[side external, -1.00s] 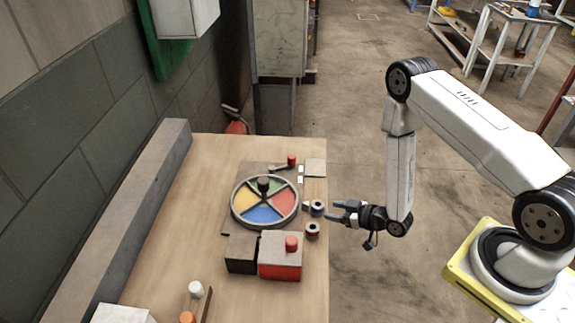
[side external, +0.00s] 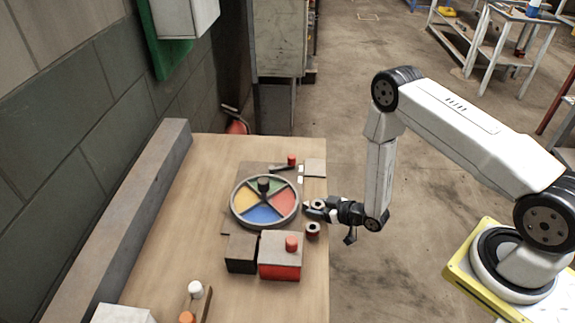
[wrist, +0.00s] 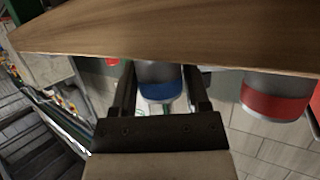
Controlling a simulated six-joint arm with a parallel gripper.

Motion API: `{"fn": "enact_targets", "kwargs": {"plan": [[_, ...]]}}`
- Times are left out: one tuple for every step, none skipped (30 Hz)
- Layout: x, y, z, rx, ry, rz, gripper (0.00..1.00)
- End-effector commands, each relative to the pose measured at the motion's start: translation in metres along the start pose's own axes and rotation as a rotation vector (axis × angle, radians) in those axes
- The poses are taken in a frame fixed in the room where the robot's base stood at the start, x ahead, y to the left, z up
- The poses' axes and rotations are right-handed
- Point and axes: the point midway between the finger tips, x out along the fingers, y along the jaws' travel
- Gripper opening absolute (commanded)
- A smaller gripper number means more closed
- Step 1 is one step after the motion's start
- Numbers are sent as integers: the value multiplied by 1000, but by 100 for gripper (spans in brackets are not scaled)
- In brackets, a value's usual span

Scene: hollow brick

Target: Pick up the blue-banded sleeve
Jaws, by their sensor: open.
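The blue-banded sleeve (wrist: 160,80) stands between my gripper's fingers in the wrist view. It is a short grey cylinder with a blue band around it. My gripper (wrist: 159,72) is open, one finger on each side of the sleeve; I cannot tell whether either finger touches it. In the side view my gripper (side external: 311,208) is low at the table's right edge. There the sleeve (side external: 318,203) is mostly covered by the fingers and only its top shows.
A red-banded sleeve (side external: 312,229) stands close by, also in the wrist view (wrist: 275,97). A wheel with coloured sectors (side external: 265,213) lies just left of my gripper. A red-and-grey block (side external: 281,268) with a red knob stands nearer the camera.

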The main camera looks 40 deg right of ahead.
Motion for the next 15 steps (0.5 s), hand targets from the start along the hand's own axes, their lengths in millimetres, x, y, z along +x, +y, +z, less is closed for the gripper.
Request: {"fn": "enact_targets", "kwargs": {"plan": [[5, 0, 0, -1, 0, -1, 60], [7, 0, 0, -1, 0, -1, 60], [10, 0, 0, -1, 0, 0, 60], [11, 0, 0, 0, 0, 0, 60], [13, 0, 0, 0, 0, 1, 60], [14, 0, 0, 0, 0, 1, 60], [15, 0, 0, 1, 0, 1, 60], [15, 0, 0, 1, -1, 1, 60], [15, 0, 0, 1, -1, 1, 60], [15, 0, 0, 1, -1, 1, 60], [15, 0, 0, 1, -1, 1, 60], [15, 0, 0, 1, -1, 1, 60], [15, 0, 0, 1, -1, 1, 60], [15, 0, 0, 1, -1, 1, 60], [15, 0, 0, 1, -1, 1, 60]]}}
